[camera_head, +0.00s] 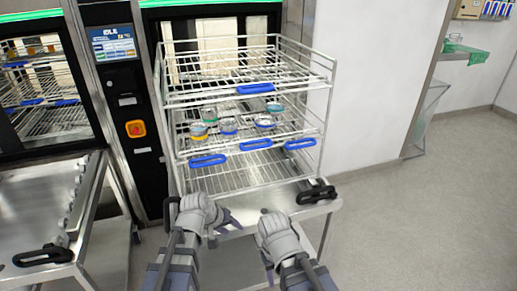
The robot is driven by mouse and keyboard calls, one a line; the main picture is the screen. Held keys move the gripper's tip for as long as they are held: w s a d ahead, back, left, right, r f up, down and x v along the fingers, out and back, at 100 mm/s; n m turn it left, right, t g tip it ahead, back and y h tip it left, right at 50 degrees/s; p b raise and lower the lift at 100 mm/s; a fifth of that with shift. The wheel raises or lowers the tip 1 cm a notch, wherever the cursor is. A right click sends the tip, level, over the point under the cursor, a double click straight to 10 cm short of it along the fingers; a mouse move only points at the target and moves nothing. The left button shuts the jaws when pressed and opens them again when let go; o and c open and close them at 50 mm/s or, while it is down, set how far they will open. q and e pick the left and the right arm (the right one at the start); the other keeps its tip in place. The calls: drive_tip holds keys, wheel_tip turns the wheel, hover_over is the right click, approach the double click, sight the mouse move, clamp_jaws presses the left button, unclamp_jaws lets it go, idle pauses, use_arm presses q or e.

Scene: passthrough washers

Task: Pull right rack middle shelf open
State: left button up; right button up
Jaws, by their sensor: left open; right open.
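The right rack (326,93) is a wire frame with shelves, standing on a metal cart in front of the open washer. Its middle shelf (190,141) carries several small round containers with coloured bands. Blue handles sit along the front, including a left one (208,160), a middle one (256,145) and a right one (300,144). A further blue handle (255,89) is on the top shelf. My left gripper (222,228) is open and empty, below the rack's front left. My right gripper (266,234) is open and empty, below the front middle. Neither touches a handle.
The metal cart (322,208) has a black handle (316,195) at its right. Another cart (40,225) with a black handle (43,256) stands at the left, before a second washer. A control panel (114,43) is between the washers. Floor at the right is clear.

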use_arm(q)
drive_tip(key=w+d+r+n+t+h, duration=0.4)
drive_tip(key=w+d+r+t, duration=0.15)
drive_tip(key=w+r, duration=0.35)
drive_tip(key=n+t, duration=0.5)
drive_tip(key=n, duration=0.3)
approach(257, 148)
drive_tip(key=x, duration=0.3)
drive_tip(key=shift+b+x, duration=0.55)
drive_tip(key=shift+x, duration=3.5)
drive_tip(key=shift+f, duration=0.1)
drive_tip(key=shift+c, duration=0.3)
drive_tip(key=shift+s, duration=0.1)
clamp_jaws()
